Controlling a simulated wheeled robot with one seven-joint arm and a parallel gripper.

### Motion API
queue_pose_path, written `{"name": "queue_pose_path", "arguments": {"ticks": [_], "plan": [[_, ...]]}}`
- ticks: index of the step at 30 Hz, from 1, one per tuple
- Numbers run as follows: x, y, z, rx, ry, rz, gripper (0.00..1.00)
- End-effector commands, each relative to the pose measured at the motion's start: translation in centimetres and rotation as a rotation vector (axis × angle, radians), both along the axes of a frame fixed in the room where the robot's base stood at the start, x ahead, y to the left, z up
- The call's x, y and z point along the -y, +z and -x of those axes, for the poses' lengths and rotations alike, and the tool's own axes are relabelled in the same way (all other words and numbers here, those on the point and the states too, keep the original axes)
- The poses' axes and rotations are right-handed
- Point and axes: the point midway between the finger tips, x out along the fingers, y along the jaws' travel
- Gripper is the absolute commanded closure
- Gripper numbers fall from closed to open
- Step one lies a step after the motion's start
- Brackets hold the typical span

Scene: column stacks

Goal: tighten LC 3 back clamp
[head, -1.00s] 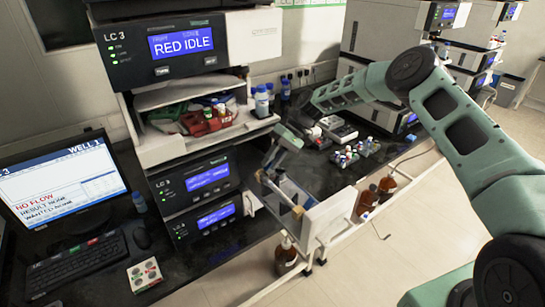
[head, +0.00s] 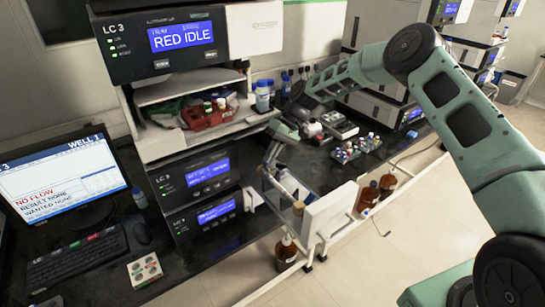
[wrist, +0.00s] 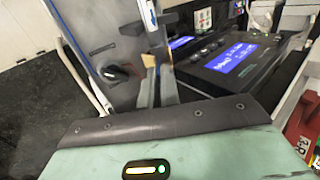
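A module with an open white door (head: 328,215) sticks out at the bench edge. My gripper (head: 272,160) points down at this opening. In the wrist view, my gripper's narrow grey fingers (wrist: 160,85) are close to a grey panel (wrist: 95,35) with a black knob (wrist: 120,72). A slim tube with a white and blue label (wrist: 151,18) is above the fingers. I cannot make out the back clamp or whether the fingers touch anything.
A monitor (head: 65,180) and keyboard (head: 75,255) are at the left. A red caddy (head: 208,115) sits on the shelf. A vial rack (head: 357,147) is behind the door, and brown bottles (head: 287,250) stand below the bench. The floor at right is clear.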

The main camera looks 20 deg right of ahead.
Motion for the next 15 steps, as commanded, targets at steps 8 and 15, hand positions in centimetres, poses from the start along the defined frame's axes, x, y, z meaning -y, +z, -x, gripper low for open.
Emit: {"name": "queue_pose_path", "arguments": {"ticks": [8,15], "plan": [[-1.4,0.7,0.4,0.082,0.006,0.236,1.00],[-2.7,1.0,0.8,0.155,0.006,0.452,1.00]]}}
